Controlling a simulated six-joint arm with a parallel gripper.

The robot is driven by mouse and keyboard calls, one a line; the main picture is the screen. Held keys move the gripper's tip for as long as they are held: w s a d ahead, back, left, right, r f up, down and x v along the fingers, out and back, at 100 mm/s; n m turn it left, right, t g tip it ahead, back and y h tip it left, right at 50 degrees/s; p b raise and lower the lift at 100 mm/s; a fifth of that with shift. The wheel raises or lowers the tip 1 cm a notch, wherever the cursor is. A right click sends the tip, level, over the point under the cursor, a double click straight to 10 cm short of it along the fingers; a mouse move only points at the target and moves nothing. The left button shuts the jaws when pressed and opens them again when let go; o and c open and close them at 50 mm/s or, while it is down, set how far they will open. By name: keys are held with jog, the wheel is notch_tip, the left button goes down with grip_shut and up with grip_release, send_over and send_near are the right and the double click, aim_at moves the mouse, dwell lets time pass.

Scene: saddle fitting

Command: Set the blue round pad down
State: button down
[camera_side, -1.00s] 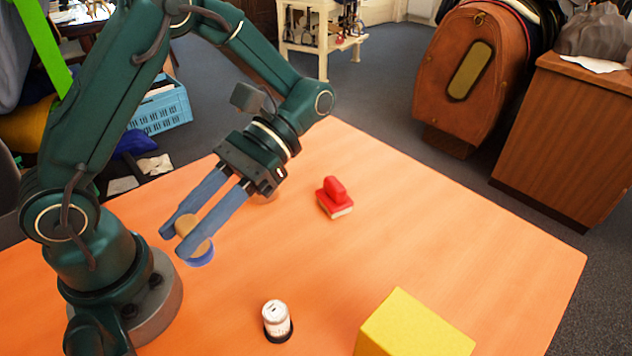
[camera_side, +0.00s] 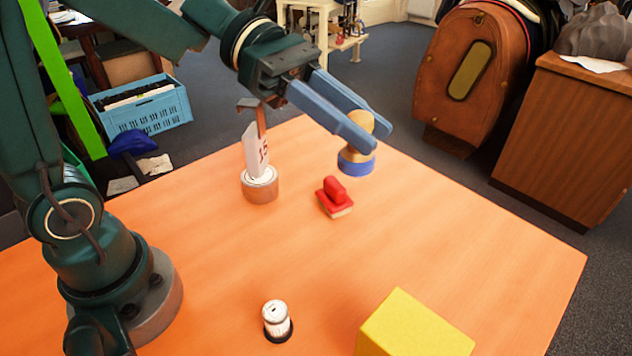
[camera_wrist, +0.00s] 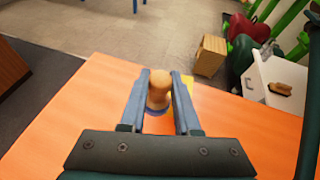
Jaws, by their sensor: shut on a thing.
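The blue round pad (camera_side: 357,164) hangs under a tan knob held by my gripper (camera_side: 366,130). The two blue fingers are shut on the knob. In the side view the pad is in the air, above and behind the red block stamp, over or near the table's back edge; I cannot tell its exact height.
A red block stamp (camera_side: 336,198) lies on the orange table (camera_side: 440,235). A round wooden piece with a white numbered tag (camera_side: 259,182) stands left of it. A white cylinder (camera_side: 276,320) and a yellow block (camera_side: 415,328) are near the front. The right side of the table is clear.

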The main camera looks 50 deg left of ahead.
notch_tip(320, 180, down, 21)
jog(key=shift+s+f, duration=0.1)
jog(key=shift+s, duration=0.05)
dwell(0.9)
jog(key=c, duration=0.6)
grip_release()
